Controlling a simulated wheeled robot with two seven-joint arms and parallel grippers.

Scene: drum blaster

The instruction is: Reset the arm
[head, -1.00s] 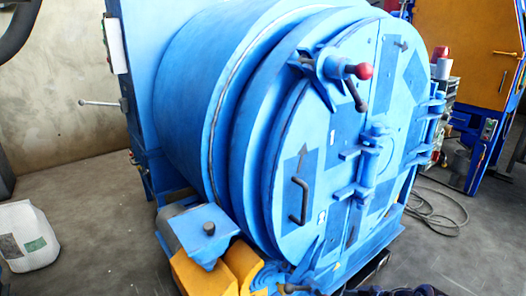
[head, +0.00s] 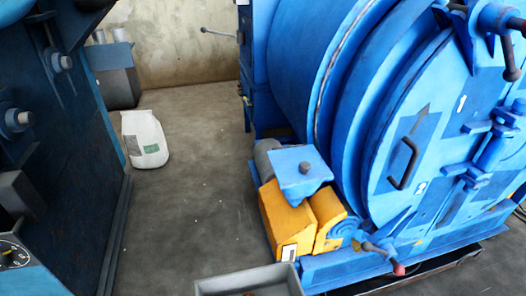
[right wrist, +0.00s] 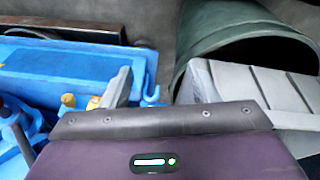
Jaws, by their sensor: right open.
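My right gripper (right wrist: 160,88) shows in the right wrist view, with its two grey fingers spread wide apart. I see nothing held between them. A blue metal structure (right wrist: 75,72) is beyond the left finger, and a dark green, round, open-ended thing (right wrist: 240,45) is beyond the right finger. Neither gripper shows in the head view. The big blue drum blaster (head: 400,130) fills the right of the head view, its round door bearing a black handle (head: 404,163).
A blue machine (head: 60,150) with knobs and a gauge stands at the left. A white bag (head: 144,139) sits on the floor behind it. A yellow motor mount (head: 290,220) is at the drum's foot. A grey tray (head: 225,286) is at the bottom. Bare floor lies between the machines.

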